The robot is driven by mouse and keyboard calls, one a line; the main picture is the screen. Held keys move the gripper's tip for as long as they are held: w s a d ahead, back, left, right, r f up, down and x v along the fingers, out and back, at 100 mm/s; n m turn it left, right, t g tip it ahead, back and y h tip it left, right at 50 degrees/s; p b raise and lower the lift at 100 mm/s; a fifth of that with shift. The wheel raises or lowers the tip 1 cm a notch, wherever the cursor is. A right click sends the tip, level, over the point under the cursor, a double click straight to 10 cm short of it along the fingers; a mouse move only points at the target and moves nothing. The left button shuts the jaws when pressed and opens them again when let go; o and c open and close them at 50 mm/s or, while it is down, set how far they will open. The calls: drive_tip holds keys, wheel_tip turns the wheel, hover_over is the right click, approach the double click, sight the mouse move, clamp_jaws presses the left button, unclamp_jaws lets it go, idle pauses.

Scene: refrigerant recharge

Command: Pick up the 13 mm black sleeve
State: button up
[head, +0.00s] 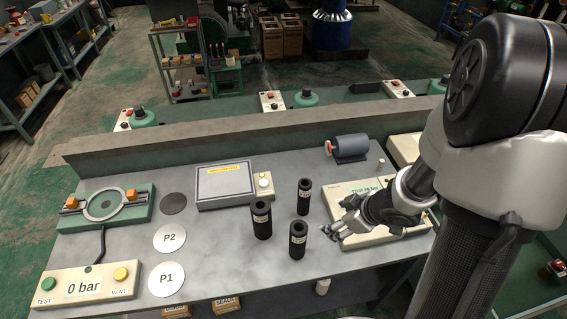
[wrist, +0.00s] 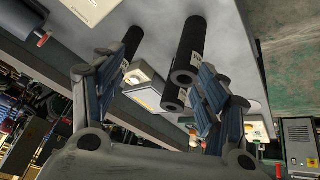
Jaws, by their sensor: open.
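Three black sleeves stand upright on the grey bench: one at the left (head: 261,220), one at the back (head: 304,197) and one at the front (head: 298,241). Each has a small pale label too small to read, so I cannot tell which is the 13 mm one. My gripper (head: 342,228) is open and empty, just right of the front and back sleeves. In the wrist view the fingers of my gripper (wrist: 160,72) are apart; one sleeve (wrist: 133,39) shows partly behind the left finger, and two others (wrist: 187,48) overlap near the right finger.
Round plates P1 (head: 166,279) and P2 (head: 169,239) and a dark disc (head: 174,204) lie left. A ring fixture (head: 104,205), a 0 bar panel (head: 85,287), a grey box (head: 225,186) and a motor (head: 350,148) stand around. A cream panel (head: 397,232) lies under my gripper.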

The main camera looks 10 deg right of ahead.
sight(305, 238)
drive_tip(key=a+f+b, duration=0.1)
drive_tip(key=a+f, duration=0.1)
drive_tip(key=f, duration=0.1)
drive_tip(key=w+a+f+y+b, duration=0.1)
drive_tip(key=a+f+b, duration=0.1)
drive_tip(key=a+f, duration=0.1)
drive_tip(key=w+a+f+g+y+b, duration=0.1)
drive_tip(key=a+f+b, duration=0.1)
drive_tip(key=f, duration=0.2)
drive_tip(key=shift+a+f+n, duration=0.35)
drive_tip(key=shift+n, duration=0.05)
drive_tip(key=shift+w+b+x, duration=0.15)
drive_tip(key=shift+b+x, duration=0.55)
drive_tip(key=shift+x, duration=0.75)
drive_tip(key=shift+w+b+x, duration=0.15)
drive_tip(key=shift+b+x, duration=0.5)
drive_tip(key=shift+x, duration=0.85)
drive_tip(key=shift+d+r, duration=0.1)
drive_tip(key=shift+r, duration=0.1)
drive_tip(key=c, duration=1.1)
drive_tip(key=shift+r, duration=0.15)
drive_tip(key=shift+c, duration=0.2)
